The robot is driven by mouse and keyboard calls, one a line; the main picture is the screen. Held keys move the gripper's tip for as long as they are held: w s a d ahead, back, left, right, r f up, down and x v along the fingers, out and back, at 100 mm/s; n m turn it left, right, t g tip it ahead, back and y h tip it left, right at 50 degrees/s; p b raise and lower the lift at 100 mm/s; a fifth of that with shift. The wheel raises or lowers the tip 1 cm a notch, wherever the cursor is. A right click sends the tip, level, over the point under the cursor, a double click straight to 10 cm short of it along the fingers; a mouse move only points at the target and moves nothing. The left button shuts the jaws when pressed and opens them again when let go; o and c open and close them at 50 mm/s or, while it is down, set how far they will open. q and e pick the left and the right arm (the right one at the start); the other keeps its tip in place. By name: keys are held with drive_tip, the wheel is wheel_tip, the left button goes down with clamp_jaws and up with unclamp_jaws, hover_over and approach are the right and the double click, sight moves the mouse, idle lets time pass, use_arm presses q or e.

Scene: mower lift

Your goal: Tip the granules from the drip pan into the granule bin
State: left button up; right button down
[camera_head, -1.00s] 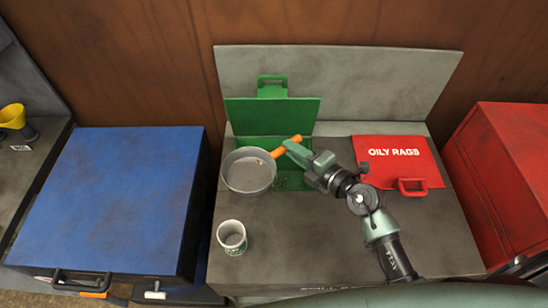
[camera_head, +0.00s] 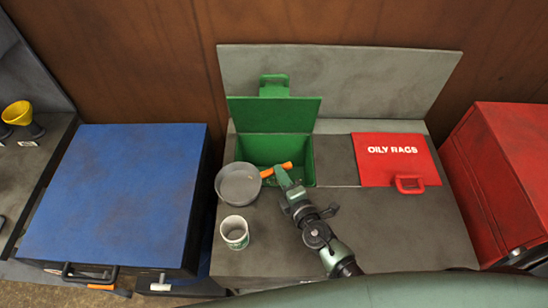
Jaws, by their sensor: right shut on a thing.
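The drip pan (camera_head: 239,184) is a round grey pan with an orange handle (camera_head: 276,169). My right gripper (camera_head: 282,176) is shut on this handle, its arm coming in from the lower right. The granule bin (camera_head: 309,160) is a green box with its lid (camera_head: 272,114) standing open at the back. The pan is at the left front corner of the bin, and the handle reaches across the bin's opening. The inside of the pan looks plain grey; I cannot tell whether granules lie in it. My left gripper is out of view.
A white mug (camera_head: 234,233) stands on the grey bench top (camera_head: 275,250) just in front of the pan. A red OILY RAGS lid (camera_head: 395,160) is shut to the right. A blue cabinet (camera_head: 115,195) is left and a red cabinet (camera_head: 515,170) right.

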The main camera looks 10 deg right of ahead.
drive_tip(key=w+d+f+m+g+y+p, duration=0.2)
drive_tip(key=w+d+m+g, duration=0.1)
drive_tip(key=d+m, duration=0.1)
drive_tip(key=shift+w+d+f+m+p, duration=0.3)
drive_tip(key=shift+w+d+f+p, duration=0.05)
drive_tip(key=shift+w+d, duration=0.05)
idle(0.9)
drive_tip(key=shift+w+d+f+m+g+y+b, duration=0.25)
drive_tip(key=shift+m+g+y+b, duration=0.15)
drive_tip(key=shift+m+g+b, duration=0.2)
idle(0.7)
drive_tip(key=shift+s+a+f+m+g+y+b, duration=0.15)
drive_tip(key=shift+m+g+y+b, duration=0.35)
drive_tip(key=shift+m+b, duration=0.35)
idle(0.6)
drive_tip(key=shift+s+a+f+m+g+y+b, duration=0.2)
drive_tip(key=shift+m+g+y+b, duration=0.35)
drive_tip(key=shift+b, duration=1.4)
